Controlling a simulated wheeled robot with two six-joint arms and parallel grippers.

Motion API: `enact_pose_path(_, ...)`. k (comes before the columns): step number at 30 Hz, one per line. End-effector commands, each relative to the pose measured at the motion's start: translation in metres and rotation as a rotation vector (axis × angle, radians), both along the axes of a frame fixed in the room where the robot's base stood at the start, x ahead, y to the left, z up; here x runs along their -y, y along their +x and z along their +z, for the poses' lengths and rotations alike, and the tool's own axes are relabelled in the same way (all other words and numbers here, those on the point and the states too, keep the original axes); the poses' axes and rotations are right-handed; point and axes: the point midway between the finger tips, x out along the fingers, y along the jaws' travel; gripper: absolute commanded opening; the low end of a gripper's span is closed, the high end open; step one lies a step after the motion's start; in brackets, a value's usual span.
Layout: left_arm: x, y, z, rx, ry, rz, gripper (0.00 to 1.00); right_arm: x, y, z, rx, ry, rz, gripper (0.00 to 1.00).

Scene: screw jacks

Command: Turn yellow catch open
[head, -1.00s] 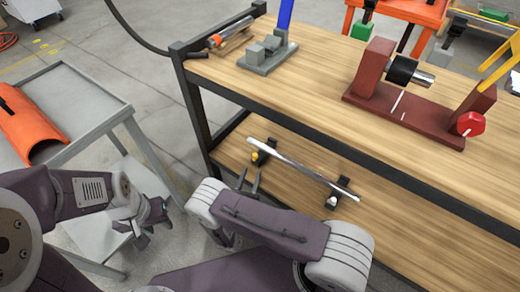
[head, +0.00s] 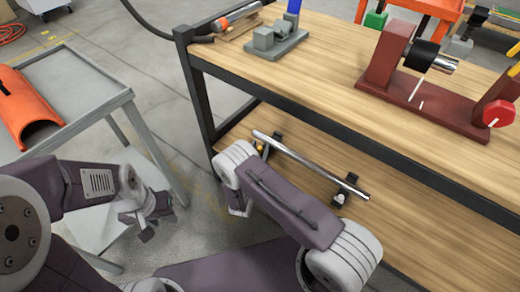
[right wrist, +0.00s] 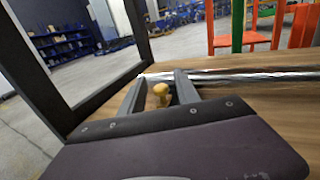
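The yellow catch (head: 263,149) is a small knob at the left end of a rod holder on the bench's lower shelf. In the right wrist view the yellow catch (right wrist: 160,91) stands between the two fingers of my right gripper (right wrist: 160,88). These fingers are open, with a gap visible on each side of the knob. A shiny metal rod (head: 310,165) lies across two black holders. In the head view my right arm hides most of the right gripper. My left gripper (head: 146,222) hangs low at the left, away from the bench; its fingers are unclear.
A second, whitish catch (head: 339,197) sits at the holder at the rod's right end. The bench top (head: 320,75) overhangs the shelf, with a dark leg (head: 199,95) at its left. A grey cart (head: 85,95) with an orange half-pipe (head: 28,110) stands left.

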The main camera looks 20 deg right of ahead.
Motion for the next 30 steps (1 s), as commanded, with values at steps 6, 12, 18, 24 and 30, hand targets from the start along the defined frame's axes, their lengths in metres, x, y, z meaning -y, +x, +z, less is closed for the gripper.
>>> enact_pose_path(6, 0.000, 0.000, 0.000, 0.000, 0.000, 0.000, 0.36, 0.000, 0.000, 0.000, 0.000, 0.000, 0.000, 0.02)
enact_pose_path(12, 0.000, 0.000, 0.004, 0.000, 0.000, 0.000, 0.36, 0.001, -0.001, 0.001, -0.002, -0.002, 0.011, 0.00)
enact_pose_path(18, 0.000, 0.000, 0.033, 0.000, 0.000, 0.000, 0.36, 0.004, -0.001, 0.006, -0.008, -0.006, 0.177, 0.00)
enact_pose_path(24, 0.000, 0.000, 0.045, 0.000, 0.000, 0.000, 0.36, 0.003, 0.000, 0.003, -0.004, -0.001, 0.335, 0.00)
enact_pose_path(30, 0.000, 0.000, 0.047, 0.000, 0.000, 0.000, 0.36, 0.001, -0.001, 0.000, 0.000, 0.000, 0.393, 0.00)
